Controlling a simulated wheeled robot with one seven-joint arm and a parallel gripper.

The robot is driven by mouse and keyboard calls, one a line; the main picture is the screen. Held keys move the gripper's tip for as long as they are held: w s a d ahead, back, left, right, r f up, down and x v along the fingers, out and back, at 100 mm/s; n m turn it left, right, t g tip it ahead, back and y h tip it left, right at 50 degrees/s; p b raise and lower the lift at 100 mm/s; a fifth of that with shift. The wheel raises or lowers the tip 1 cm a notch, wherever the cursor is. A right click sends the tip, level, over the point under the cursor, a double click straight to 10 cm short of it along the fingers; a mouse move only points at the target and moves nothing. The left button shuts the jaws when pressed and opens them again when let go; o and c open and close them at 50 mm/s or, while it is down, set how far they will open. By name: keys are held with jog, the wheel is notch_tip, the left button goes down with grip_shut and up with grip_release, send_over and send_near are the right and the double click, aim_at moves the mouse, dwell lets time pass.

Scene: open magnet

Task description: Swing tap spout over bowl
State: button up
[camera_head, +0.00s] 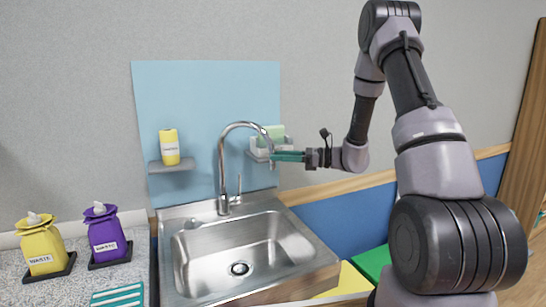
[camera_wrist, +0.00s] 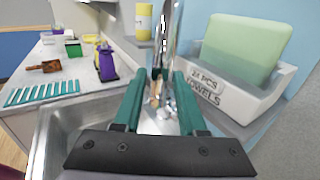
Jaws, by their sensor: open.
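The chrome tap (camera_head: 221,165) stands at the back of the steel sink bowl (camera_head: 255,240), and its tall arched spout (camera_head: 240,124) curves to the right. The spout's down-turned end is over the sink's back right part, near the wall shelf. My gripper (camera_head: 274,156) is open at that end, its green fingers pointing left. In the wrist view, the chrome spout (camera_wrist: 172,35) shows upright between and beyond the two open green fingers. I cannot tell whether either finger touches it.
A white holder (camera_wrist: 232,92) with a green block, labelled towels, is close beside the fingers. A yellow can (camera_head: 169,146) stands on a grey wall shelf. Yellow (camera_head: 41,247) and purple (camera_head: 105,234) bags stand on the left counter, near a teal striped rack (camera_head: 118,296). The bowl is empty.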

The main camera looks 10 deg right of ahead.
jog(key=shift+x, duration=1.2)
grip_shut()
dwell(0.6)
